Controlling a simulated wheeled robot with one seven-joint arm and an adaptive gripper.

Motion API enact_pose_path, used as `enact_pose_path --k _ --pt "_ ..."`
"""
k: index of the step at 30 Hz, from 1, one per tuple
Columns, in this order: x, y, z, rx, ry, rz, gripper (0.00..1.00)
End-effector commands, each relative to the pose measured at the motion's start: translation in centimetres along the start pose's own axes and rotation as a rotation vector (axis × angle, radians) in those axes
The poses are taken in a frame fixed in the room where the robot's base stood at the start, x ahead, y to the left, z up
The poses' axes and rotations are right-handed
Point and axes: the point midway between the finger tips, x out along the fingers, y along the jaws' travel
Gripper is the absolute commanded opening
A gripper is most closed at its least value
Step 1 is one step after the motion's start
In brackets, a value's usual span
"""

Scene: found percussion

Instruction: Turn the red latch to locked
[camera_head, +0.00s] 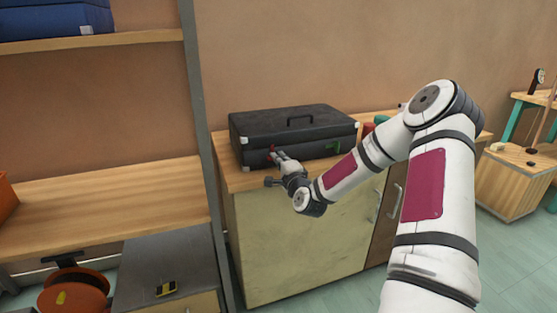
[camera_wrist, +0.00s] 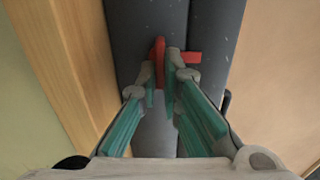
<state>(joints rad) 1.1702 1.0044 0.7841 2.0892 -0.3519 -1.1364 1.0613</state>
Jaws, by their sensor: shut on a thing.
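A black case (camera_head: 293,124) with pale corner pieces lies flat on top of a cabinet. The red latch (camera_head: 271,149) is on the left part of its front face. In the wrist view the red latch (camera_wrist: 158,58) has one part between my fingertips and another part sticking out to the right across the case's seam. My gripper (camera_wrist: 160,68) is shut on the red latch, with its fingers on either side of it. In the head view my gripper (camera_head: 277,157) hides part of the latch. A green latch (camera_head: 333,147) shows on the right part of the case's front.
The case stands on the wooden cabinet top (camera_head: 237,180), whose front edge runs close beside my gripper. A grey shelf post (camera_head: 200,120) rises at the left. Small red and green items stand right of the case, behind my arm.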

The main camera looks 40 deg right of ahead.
Motion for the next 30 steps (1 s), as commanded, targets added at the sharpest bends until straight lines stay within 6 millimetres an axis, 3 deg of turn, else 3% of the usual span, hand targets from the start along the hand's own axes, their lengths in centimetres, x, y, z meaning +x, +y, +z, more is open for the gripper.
enact_pose_path --k 8,9,11,23,30 --pt "0.0 0.1 -0.2 0.002 0.003 0.002 0.0" --pt "0.0 0.1 -0.2 0.002 0.003 0.002 0.16" --pt "0.0 0.1 -0.1 0.001 0.003 0.002 0.27" --pt "-0.6 0.1 -0.1 0.0 0.001 0.002 0.27" --pt "-4.7 0.1 -0.1 0.0 0.001 0.004 0.27"
